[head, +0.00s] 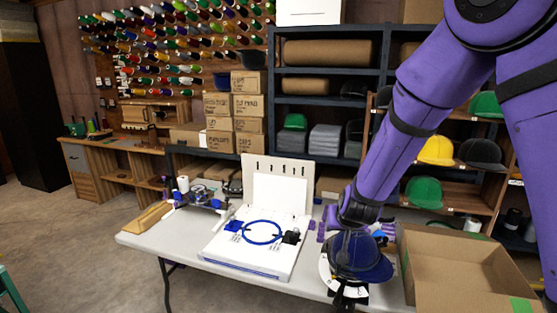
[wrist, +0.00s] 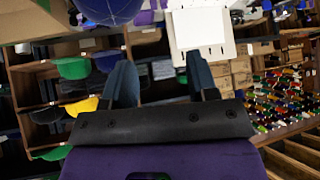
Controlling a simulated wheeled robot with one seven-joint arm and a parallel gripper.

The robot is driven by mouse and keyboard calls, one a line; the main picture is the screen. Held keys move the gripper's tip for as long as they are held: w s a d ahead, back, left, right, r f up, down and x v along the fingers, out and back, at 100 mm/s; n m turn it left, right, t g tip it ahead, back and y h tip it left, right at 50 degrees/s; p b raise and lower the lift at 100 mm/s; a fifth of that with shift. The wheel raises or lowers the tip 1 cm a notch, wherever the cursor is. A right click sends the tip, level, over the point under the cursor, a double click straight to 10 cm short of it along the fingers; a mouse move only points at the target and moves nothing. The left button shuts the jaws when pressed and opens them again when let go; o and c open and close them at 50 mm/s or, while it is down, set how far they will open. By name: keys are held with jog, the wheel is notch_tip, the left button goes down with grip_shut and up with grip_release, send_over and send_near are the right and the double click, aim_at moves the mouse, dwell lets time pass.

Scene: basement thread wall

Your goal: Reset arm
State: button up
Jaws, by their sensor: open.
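My purple arm comes down from the upper right in the head view, and its dark lower end is just behind a dark blue cap (head: 360,256). The fingers cannot be made out there. In the wrist view my gripper (wrist: 160,75) is open, its two dark fingers wide apart with nothing held between them. The cap sits on a white round holder at the table's right part and also shows in the wrist view (wrist: 108,8), at the top left, apart from the fingers.
A white board with a blue hoop (head: 262,233) lies on the grey table (head: 140,240). An open cardboard box (head: 465,270) stands at the right. Behind are shelves with caps (head: 435,150), stacked boxes (head: 233,105) and a wall of thread spools (head: 165,40).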

jog(key=s+d+r+g+y, duration=0.1)
jog(key=s+d+r, duration=0.2)
jog(key=s+r, duration=0.5)
jog(key=s+d+r+y, duration=0.1)
jog(key=s+d+r, duration=0.4)
jog(key=r, duration=0.5)
jog(key=s+d+r+g+h, duration=0.1)
jog(key=s+d+r, duration=0.1)
jog(key=s, duration=0.8)
jog(key=s+d+r+g+h, duration=0.1)
jog(key=s+d+r, duration=0.2)
jog(key=s, duration=0.8)
jog(key=shift+d+r+n, duration=0.15)
jog(key=shift+d+n, duration=0.15)
jog(key=shift+d, duration=0.05)
